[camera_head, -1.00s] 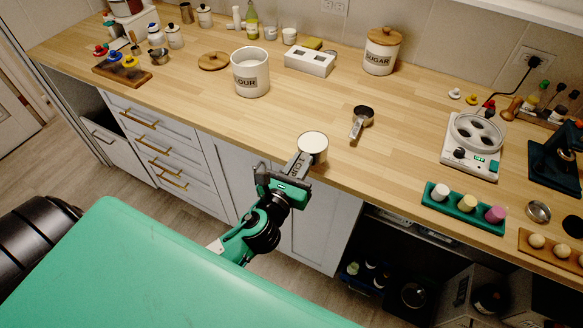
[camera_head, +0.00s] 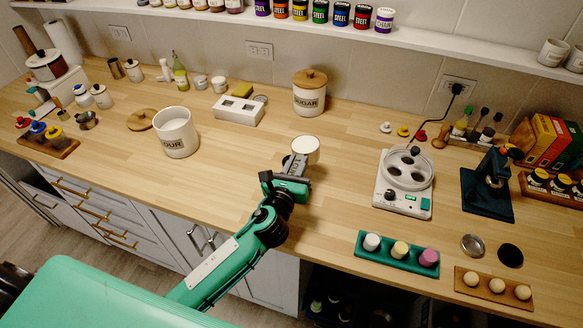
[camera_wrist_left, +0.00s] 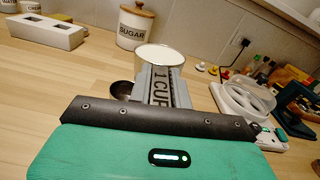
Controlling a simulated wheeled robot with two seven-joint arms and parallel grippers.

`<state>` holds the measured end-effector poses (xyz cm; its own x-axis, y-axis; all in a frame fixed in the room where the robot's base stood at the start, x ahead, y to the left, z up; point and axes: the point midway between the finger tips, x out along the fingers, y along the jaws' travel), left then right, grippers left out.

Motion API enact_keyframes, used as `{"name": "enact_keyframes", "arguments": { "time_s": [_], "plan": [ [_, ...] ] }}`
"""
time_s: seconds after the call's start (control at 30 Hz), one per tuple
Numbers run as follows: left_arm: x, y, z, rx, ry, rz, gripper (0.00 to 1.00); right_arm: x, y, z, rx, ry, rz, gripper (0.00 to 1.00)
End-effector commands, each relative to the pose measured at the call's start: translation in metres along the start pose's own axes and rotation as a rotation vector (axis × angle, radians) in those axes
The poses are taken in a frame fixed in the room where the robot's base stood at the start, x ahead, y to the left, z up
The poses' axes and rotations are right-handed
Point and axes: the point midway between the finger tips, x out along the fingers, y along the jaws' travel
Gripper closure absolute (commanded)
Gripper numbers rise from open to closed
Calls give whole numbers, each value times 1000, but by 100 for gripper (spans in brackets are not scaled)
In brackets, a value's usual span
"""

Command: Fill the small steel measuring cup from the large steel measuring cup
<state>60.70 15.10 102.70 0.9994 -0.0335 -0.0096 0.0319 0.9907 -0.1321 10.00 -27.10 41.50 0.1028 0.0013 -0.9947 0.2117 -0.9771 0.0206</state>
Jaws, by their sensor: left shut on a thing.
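The large steel measuring cup (camera_head: 305,149) is full of white stuff close to its rim and looks upright. My left gripper (camera_head: 292,172) is shut on its handle, which reads 1 CUP in the left wrist view (camera_wrist_left: 167,88). The large cup is held over the counter. The small steel measuring cup (camera_wrist_left: 122,90) shows as a dark bowl just left of the large cup's handle in the left wrist view, partly hidden by my gripper. In the head view it is mostly hidden behind the large cup and gripper. My right gripper is not in view.
The sugar jar (camera_head: 309,92) stands behind the large cup, and the flour canister (camera_head: 176,133) to the left. A white appliance (camera_head: 404,183) and a green tray (camera_head: 397,257) with small cylinders are on the right. The wooden counter (camera_head: 235,165) is clear between canister and gripper.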

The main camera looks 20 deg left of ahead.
Motion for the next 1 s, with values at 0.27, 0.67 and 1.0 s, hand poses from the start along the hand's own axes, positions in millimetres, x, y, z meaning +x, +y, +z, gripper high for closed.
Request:
{"name": "enact_keyframes", "arguments": {
  "time_s": [0.27,0.67,1.0],
  "plan": [
    [1,0,-2,-28,-1,-1,100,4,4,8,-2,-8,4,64],
    [1,2,-7,-170,-2,-1,100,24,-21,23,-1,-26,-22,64],
    [1,3,-12,-298,-2,-1,100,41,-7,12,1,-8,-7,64]
  ]
}}
